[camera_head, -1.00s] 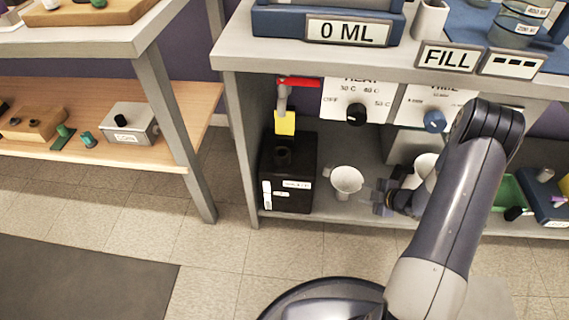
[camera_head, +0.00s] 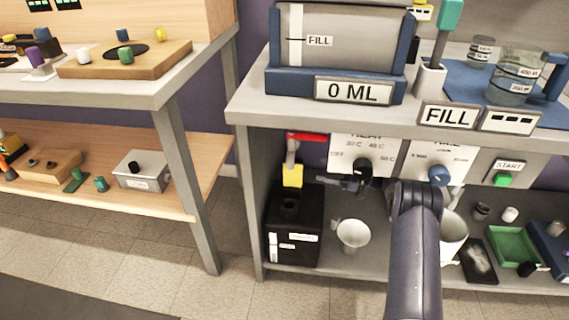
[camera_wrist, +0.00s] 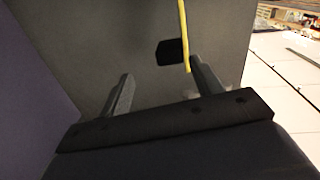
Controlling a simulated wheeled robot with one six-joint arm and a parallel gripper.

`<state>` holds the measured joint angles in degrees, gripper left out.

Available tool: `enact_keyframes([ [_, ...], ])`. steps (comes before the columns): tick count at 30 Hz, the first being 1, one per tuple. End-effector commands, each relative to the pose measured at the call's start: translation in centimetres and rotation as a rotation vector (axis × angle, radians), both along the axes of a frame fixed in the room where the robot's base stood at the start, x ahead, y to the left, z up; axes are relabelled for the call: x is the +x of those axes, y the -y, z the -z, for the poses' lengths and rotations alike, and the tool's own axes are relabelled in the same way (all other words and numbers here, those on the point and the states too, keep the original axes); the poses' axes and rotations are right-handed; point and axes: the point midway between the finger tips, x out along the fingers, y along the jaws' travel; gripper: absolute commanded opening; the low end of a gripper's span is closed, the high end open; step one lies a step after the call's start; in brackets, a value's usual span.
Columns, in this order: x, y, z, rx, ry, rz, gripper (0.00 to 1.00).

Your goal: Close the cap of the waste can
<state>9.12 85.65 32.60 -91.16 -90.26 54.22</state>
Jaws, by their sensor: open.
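The waste can appears to be the black box (camera_head: 296,245) on the lower shelf in the head view, with a round dark neck (camera_head: 289,205) on top and white labels on its front. I cannot make out a separate cap. My gripper (camera_head: 354,183) is above and to the right of the can, in front of the heat panel. In the wrist view my gripper (camera_wrist: 163,85) has its two fingers spread, with nothing seen held between them. A small black block (camera_wrist: 172,52) and a thin yellow strip (camera_wrist: 185,32) show beyond the fingertips; I cannot tell what they belong to.
A red-handled tap (camera_head: 305,137) with a yellow tag (camera_head: 292,175) hangs over the can. A white funnel-shaped cup (camera_head: 353,235) stands right of the can. The heat panel (camera_head: 345,145) and the shelf's left leg (camera_head: 252,205) bound the space.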

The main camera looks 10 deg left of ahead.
Motion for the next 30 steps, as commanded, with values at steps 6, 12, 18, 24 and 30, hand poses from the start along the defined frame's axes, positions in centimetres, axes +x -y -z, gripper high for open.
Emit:
enact_keyframes([
  [6,-0.4,-1.6,-1.4,0.022,-0.075,-0.105,0.62],
  [12,-0.4,-3.5,-1.4,0.023,-0.083,-0.117,0.62],
  [18,-0.3,-7.3,-1.3,0.023,-0.082,-0.115,0.62],
  [24,-0.2,-10.6,-1.4,0.024,-0.081,-0.113,0.62],
  [30,-0.1,-12.2,-1.5,0.023,-0.081,-0.111,0.62],
])
